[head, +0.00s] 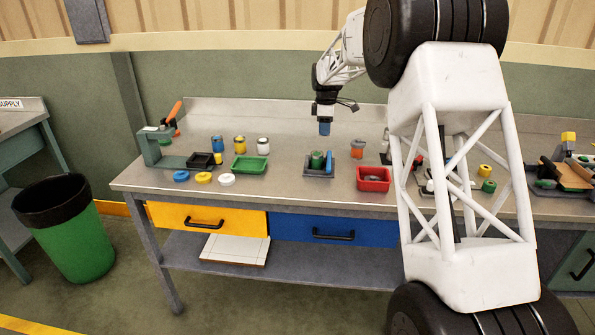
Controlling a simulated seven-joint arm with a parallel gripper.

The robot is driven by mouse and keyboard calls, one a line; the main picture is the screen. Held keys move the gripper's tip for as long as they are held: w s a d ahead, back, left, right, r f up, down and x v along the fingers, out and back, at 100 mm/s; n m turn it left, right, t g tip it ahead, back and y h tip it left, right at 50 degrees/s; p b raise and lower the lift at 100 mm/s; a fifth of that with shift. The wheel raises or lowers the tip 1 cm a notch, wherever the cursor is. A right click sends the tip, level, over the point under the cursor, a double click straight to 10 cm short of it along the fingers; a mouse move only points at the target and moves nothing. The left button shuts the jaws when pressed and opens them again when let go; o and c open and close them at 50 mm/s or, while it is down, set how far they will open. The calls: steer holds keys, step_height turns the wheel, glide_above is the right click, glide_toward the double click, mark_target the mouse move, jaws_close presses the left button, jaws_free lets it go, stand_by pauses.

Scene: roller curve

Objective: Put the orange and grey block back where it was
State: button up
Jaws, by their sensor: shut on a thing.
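An orange and grey block (357,148) stands upright on the grey workbench, right of centre. My gripper (325,119) is above the bench, left of that block and apart from it. It is shut on a small blue block (325,128), held in the air with its lower end showing. A dark grey fixture (317,173) sits on the bench below my gripper, with a green cylinder (317,160) and an upright blue piece (329,161) on it.
A green tray (250,164) lies left of the fixture and a red tray (373,184) right of it. Blue, yellow and white cans with matching lids stand farther left. A green clamp-like frame (151,151) is at the left end. My arm hides part of the bench's right side.

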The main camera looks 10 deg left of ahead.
steer(key=s+a+f, duration=0.2)
steer(key=s+f, duration=0.1)
steer(key=s, duration=0.5)
steer(key=s+a+f, duration=0.2)
steer(key=s+f, duration=0.1)
steer(key=s, duration=0.4)
steer(key=s+a+f, duration=0.3)
steer(key=s, duration=0.5)
steer(key=shift+s+f, duration=0.35)
glide_above(287, 182)
steer(key=shift+f, duration=0.75)
steer(key=shift+f, duration=0.1)
steer(key=shift+f, duration=1.65)
steer(key=shift+f, duration=0.15)
steer(key=o, duration=0.9)
